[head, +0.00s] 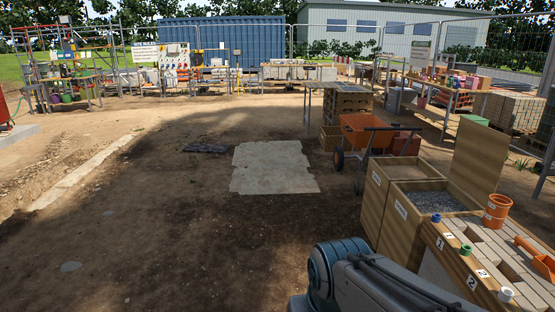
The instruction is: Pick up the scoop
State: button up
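An orange scoop (543,264) lies at the right edge of the head view. It rests on top of the slatted wooden bench (457,262) with numbered labels, and its right end is close to the picture edge. An orange cup-like container (496,210) stands upright on the same bench, behind the scoop. Part of my arm shows at the bottom, to the left of the bench. My gripper is not in view.
Wooden bins (400,215), one holding grey gravel (433,202), adjoin the bench. Several colored knobs line its left side. An orange wheelbarrow (366,130) stands behind the bins. Open dirt ground with a pale slab (272,167) lies left. Tables and fences stand far back.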

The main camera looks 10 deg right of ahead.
aim_at(543, 265)
jog(key=i, duration=1.75)
jog(key=z, duration=2.9)
jog(key=i, duration=1.65)
jog(key=z, duration=0.05)
